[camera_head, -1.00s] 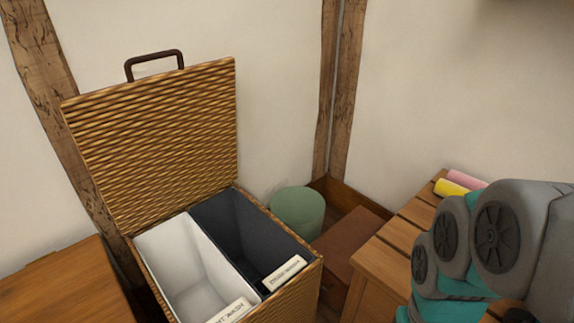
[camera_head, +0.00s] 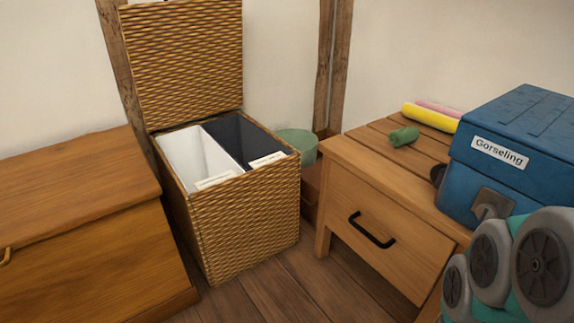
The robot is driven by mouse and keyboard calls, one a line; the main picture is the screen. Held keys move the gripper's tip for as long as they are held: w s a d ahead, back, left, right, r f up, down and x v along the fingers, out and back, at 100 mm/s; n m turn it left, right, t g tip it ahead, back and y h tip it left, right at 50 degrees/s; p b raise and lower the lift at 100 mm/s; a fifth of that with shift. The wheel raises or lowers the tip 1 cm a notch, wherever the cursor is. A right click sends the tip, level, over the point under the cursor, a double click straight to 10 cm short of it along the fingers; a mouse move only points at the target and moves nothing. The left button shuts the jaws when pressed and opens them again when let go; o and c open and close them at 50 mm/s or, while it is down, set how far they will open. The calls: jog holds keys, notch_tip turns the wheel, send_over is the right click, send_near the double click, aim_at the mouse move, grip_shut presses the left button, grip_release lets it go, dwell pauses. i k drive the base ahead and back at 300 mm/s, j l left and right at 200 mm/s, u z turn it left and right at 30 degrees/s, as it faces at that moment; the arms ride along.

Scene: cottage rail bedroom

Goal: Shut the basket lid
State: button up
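The wicker basket (camera_head: 245,218) stands on the floor against the wall, left of centre. Its woven lid (camera_head: 185,62) is open and stands nearly upright at the back, leaning against or close to the wall. The lid's top edge and handle are cut off by the frame. Inside are a white compartment (camera_head: 192,160) on the left and a dark compartment (camera_head: 236,140) on the right, each with a label at its front. My arm shows at the lower right corner, well apart from the basket. My gripper is not in view.
A wooden chest (camera_head: 75,190) stands close on the basket's left. A wooden bedside cabinet (camera_head: 345,190) stands to the right, with a blue box (camera_head: 515,145), a green item (camera_head: 403,136) and yellow and pink rolls on top. A green bin (camera_head: 298,143) is behind. Floor in front is clear.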

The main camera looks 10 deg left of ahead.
aim_at(185, 56)
jog(key=u, duration=1.3)
